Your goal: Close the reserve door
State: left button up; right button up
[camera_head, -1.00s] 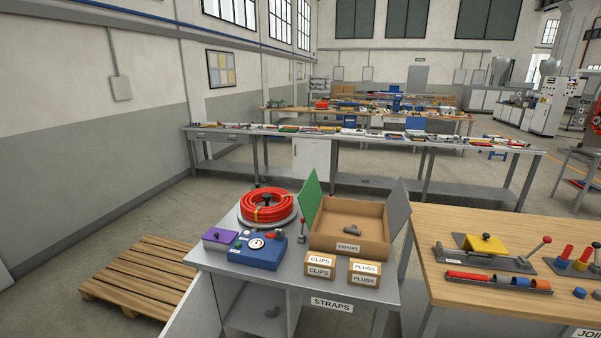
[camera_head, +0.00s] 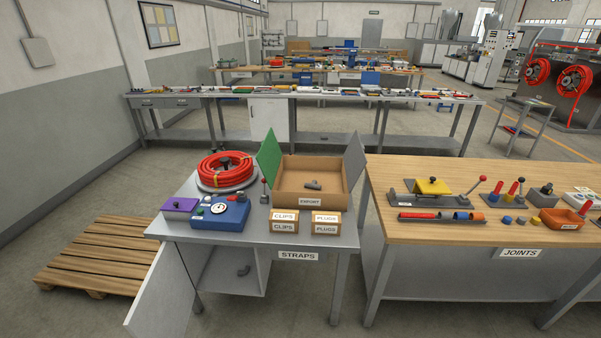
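A light grey cabinet door (camera_head: 160,291) stands wide open at the lower left, hinged on the left side of the cabinet under the grey table labelled STRAPS (camera_head: 299,255). I cannot read any label on this door. Neither of my grippers shows in the head view.
On the STRAPS table are a red hose coil (camera_head: 227,168), a blue device (camera_head: 220,212), an EXPORT box (camera_head: 311,184) and small CLIPS and PLUGS boxes (camera_head: 284,221). A wooden pallet (camera_head: 98,257) lies left. The JOINTS table (camera_head: 445,233) stands right. Floor in front is partly clear.

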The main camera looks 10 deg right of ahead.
aim_at(163, 306)
jog(key=i+j+z, duration=0.2)
jog(key=j, duration=0.65)
jog(key=j+z, duration=0.2)
jog(key=j, duration=0.6)
jog(key=j+z, duration=0.2)
jog(key=j, duration=0.65)
jog(key=j+z, duration=0.2)
jog(key=j, duration=0.65)
jog(key=k+j+z, duration=0.2)
jog(key=j, duration=0.6)
